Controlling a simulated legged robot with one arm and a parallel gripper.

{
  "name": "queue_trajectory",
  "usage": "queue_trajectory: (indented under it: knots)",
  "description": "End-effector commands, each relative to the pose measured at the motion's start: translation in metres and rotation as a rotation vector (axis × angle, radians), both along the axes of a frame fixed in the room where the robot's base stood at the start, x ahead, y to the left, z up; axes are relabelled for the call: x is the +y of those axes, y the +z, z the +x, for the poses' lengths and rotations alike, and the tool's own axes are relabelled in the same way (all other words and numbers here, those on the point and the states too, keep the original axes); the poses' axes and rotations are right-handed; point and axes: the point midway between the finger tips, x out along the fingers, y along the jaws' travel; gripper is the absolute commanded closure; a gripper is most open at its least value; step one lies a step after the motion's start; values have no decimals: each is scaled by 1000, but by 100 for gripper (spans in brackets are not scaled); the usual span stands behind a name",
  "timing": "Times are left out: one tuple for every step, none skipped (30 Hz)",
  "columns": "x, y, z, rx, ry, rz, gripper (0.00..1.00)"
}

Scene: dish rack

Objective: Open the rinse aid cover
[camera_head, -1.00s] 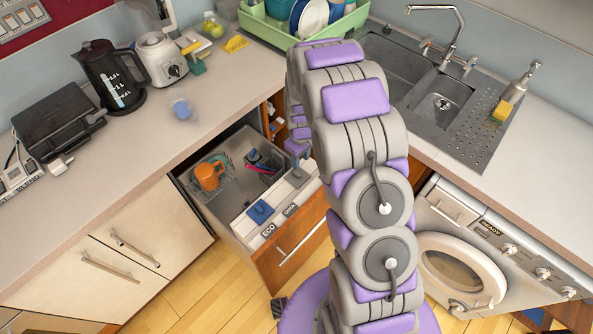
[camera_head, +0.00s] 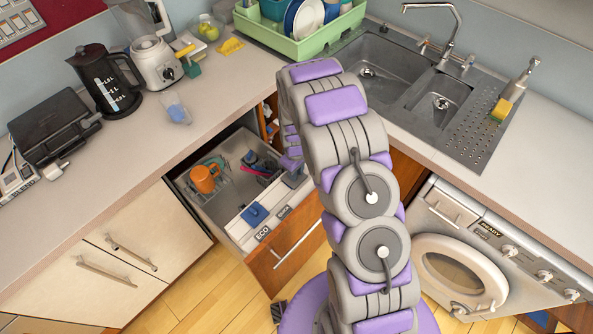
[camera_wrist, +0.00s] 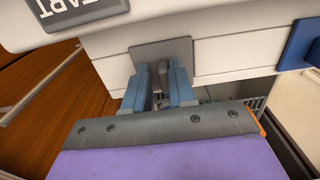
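The dishwasher drawer (camera_head: 290,205) is pulled out below the counter, with a blue square cover (camera_head: 255,213) on its white top edge. In the wrist view, a grey square plate (camera_wrist: 180,52) on a white panel, perhaps the rinse aid cover, lies just beyond my gripper (camera_wrist: 161,88). The blue fingers stand apart, on either side of a small grey tab (camera_wrist: 160,75) in front of the plate. I cannot tell whether they touch it. The blue cover (camera_wrist: 301,42) is further right there.
An orange mug (camera_head: 204,179) and other dishes are in the drawer. The counter holds a black kettle (camera_head: 105,82) and a green dish rack (camera_head: 318,42). A washing machine (camera_head: 470,230) is at the right. A dark START label (camera_wrist: 70,12) shows in the wrist view.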

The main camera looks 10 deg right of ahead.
Motion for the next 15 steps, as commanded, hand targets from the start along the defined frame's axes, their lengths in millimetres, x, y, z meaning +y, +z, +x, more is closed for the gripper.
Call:
queue_trajectory:
  knots:
    - [3, 0, 0, 0, 2, -4, 81]
    - [4, 0, 0, 0, 2, -4, 84]
    - [5, 0, 0, -1, 2, -4, 87]
    - [5, 0, 0, -1, 2, -4, 90]
    - [4, 0, 0, -1, 2, -4, 93]
    - [4, 0, 0, -1, 2, -3, 97]
    - [3, 0, 0, 0, 3, -2, 100]
    - [2, 0, 0, 0, 3, 0, 100]
    - [0, 0, -1, 1, 3, 2, 100]
    - [0, 0, -1, 2, 4, 3, 100]
    - [0, 0, -2, 3, 4, 3, 100]
    - [-1, 0, -3, 4, 3, 4, 100]
    - [-1, 0, -3, 4, 3, 4, 100]
    - [-1, 0, -3, 4, 3, 4, 100]
    - [-1, 0, -3, 5, 3, 4, 100]
